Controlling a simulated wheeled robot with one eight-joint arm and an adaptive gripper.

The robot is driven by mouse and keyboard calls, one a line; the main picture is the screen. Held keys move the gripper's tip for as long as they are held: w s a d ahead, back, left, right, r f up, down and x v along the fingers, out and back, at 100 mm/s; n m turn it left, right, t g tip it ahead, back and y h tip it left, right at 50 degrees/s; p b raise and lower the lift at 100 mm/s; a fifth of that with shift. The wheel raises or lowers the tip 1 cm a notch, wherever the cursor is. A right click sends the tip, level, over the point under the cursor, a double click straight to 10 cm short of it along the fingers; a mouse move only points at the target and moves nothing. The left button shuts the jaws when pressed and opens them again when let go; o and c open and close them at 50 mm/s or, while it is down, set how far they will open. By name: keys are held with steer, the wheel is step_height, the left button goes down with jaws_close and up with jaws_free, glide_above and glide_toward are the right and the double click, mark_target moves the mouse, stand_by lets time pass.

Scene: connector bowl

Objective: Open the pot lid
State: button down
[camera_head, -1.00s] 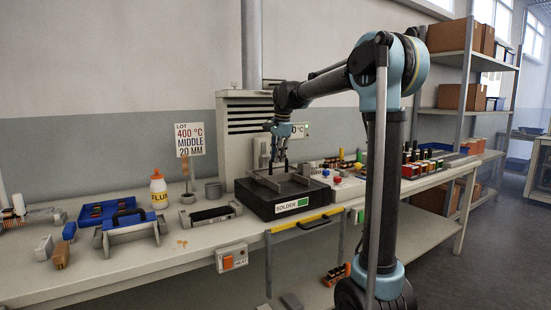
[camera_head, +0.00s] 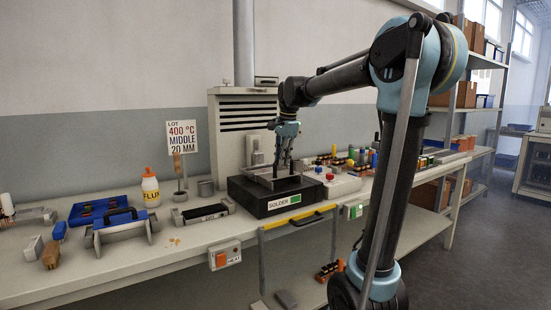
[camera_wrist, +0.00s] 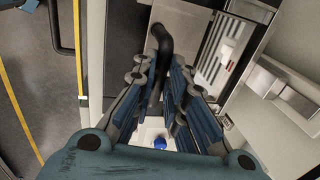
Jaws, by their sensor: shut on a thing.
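The solder pot (camera_head: 302,198) is a black box with a "SOLDER" label, standing on the bench. A grey metal lid (camera_head: 262,180) lies on its top and looks about level; whether it is raised at all I cannot tell. My gripper (camera_head: 280,174) points down over the pot. In the wrist view my gripper (camera_wrist: 157,122) has its fingers close around a dark curved handle (camera_wrist: 161,42), and is shut on it. The fingertips partly hide the grip. Pale lid metal (camera_wrist: 188,22) shows beyond the handle.
A sign (camera_head: 183,137) reads 400 °C, middle, 20 mm. Coloured parts crowd the right. A grey vented unit (camera_head: 230,130) stands behind. A yellow rail (camera_head: 298,217) edges the front.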

steer(key=shift+s, duration=0.1)
steer(key=c, duration=1.6)
jaws_free()
steer(key=shift+r, duration=0.15)
step_height(320, 180, up, 12)
steer(key=s+d, duration=0.1)
steer(key=shift+s+d+f, duration=0.25)
steer(key=shift+s, duration=0.15)
steer(key=s+d+f+n, duration=0.3)
steer(key=s+d+f, duration=0.2)
steer(key=s+f, duration=0.5)
steer(key=s+d+f+n, duration=0.4)
steer(key=s+f, duration=0.6)
steer(key=f, duration=0.5)
steer(key=s+d+f+n+h, duration=0.1)
steer(key=s+d+f+n, duration=0.3)
steer(key=s+d+f, duration=0.4)
step_height(320, 180, down, 5)
steer(key=shift+s+r, duration=0.1)
steer(key=shift+s, duration=1)
